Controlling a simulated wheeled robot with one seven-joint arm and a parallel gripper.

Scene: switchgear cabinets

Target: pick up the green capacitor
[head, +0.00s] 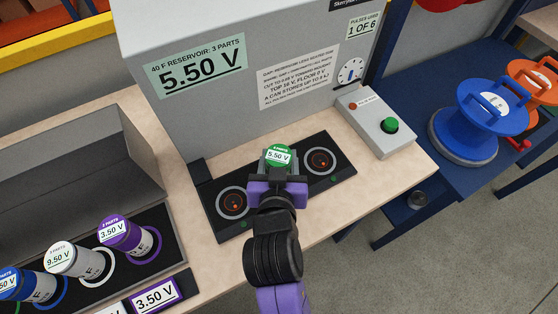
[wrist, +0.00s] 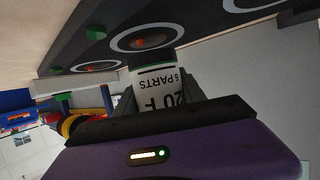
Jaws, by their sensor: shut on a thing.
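The green capacitor (head: 279,153) has a green top with a 5.50 V label. It is above the middle of the black socket panel (head: 284,193), between two ringed sockets. In the wrist view its pale body (wrist: 158,82) shows upside-down print reading 20 F and 6 PARTS. My purple gripper (head: 278,172) is shut on it, with a dark finger on either side, also in the wrist view (wrist: 160,100). A ringed socket (wrist: 147,36) lies just past its end in the wrist view. I cannot tell whether the capacitor touches the panel.
The grey cabinet (head: 205,112) reading 5.50 V stands behind the panel. A box with a green button (head: 391,125) is to the right. Blue (head: 475,120) and orange spools stand far right.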

